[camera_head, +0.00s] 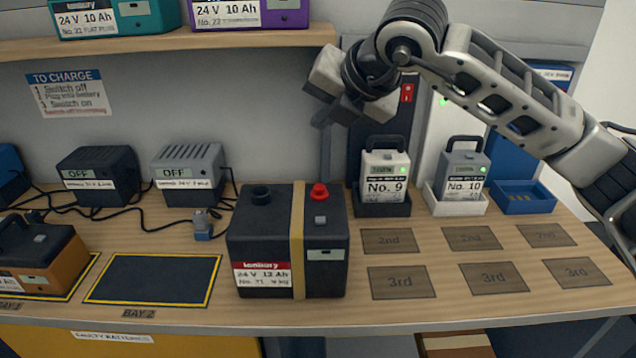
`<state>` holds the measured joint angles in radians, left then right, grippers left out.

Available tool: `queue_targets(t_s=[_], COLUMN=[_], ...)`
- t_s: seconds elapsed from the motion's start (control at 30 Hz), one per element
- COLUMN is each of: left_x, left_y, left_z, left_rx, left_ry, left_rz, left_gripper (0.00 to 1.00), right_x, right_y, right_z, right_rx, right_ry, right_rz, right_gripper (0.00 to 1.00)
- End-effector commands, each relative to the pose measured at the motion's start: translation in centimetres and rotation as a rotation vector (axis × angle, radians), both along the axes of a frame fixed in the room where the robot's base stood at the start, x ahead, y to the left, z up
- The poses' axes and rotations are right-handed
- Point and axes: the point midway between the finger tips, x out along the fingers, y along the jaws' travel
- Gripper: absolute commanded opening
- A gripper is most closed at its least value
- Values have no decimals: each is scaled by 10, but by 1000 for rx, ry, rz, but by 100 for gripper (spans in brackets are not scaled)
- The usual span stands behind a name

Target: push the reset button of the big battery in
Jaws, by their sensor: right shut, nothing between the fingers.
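The big battery (262,235) is a black box standing upright on the bench, labelled 24 V 12 Ah, with a tan band around it. Its top carries a black round knob (261,195) at left and a red round knob (320,192) at right. My right gripper (322,118) is shut and empty, in the air above and behind the red knob, apart from the battery. My left gripper is not in view.
Batteries No. 9 (385,172) and No. 10 (463,175) stand in holders behind right, beside an empty blue holder (524,204). Chargers with cables (190,165) and an orange-black battery (40,250) are left. The Bay 2 mat (150,280) is empty. A shelf (170,42) hangs above.

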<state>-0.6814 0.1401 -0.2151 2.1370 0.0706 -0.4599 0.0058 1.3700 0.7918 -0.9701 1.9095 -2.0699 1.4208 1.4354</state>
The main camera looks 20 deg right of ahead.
Motion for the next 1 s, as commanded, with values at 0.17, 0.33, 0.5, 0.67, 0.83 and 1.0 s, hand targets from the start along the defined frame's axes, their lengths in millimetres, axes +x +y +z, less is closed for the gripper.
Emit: queue_targets(t_s=[0.17, 0.33, 0.5, 0.67, 0.83, 1.0], left_x=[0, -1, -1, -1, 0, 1], left_y=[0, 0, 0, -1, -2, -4], left_z=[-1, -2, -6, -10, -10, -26], left_rx=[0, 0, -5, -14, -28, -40], left_ry=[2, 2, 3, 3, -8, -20], left_rz=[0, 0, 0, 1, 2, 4], left_gripper=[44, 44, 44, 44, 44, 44], right_x=[0, 0, 0, -1, -1, 0], right_y=[1, 1, 1, 1, 1, 2], right_z=[0, -3, -13, -32, -57, -84], right_rx=[2, 2, 2, 3, 1, 5], right_ry=[1, 1, 2, 4, 4, 1], right_rz=[2, 4, 4, 4, 5, 6], right_gripper=[0, 0, 0, 0, 0, 0])
